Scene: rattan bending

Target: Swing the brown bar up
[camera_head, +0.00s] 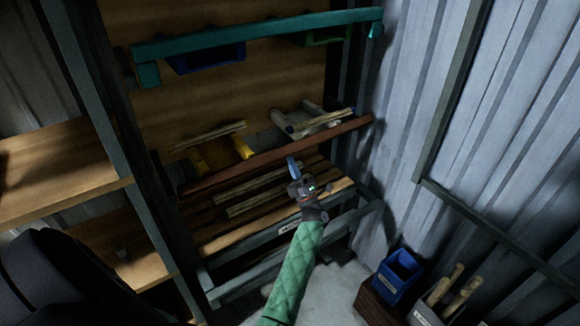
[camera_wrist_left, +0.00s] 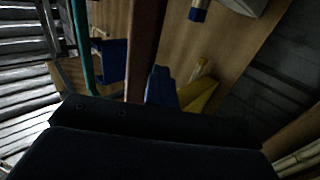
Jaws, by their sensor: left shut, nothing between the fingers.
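The brown bar (camera_head: 235,169) runs across the front of the rack, rising slightly to the right, at the height of the middle shelf. In the left wrist view the brown bar (camera_wrist_left: 144,45) stands nearly upright in the picture. My left gripper (camera_head: 292,164) has blue fingers, shut and empty, just below the middle of the bar. In the left wrist view the blue fingertips (camera_wrist_left: 160,84) lie close to the bar's right side; I cannot tell whether they touch. My right gripper is not in view.
A teal bar (camera_head: 260,34) crosses the rack higher up, in front of blue and green bins. Rattan sticks rest on yellow (camera_head: 241,147) and white holders behind the brown bar. Corrugated wall closes the right side.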

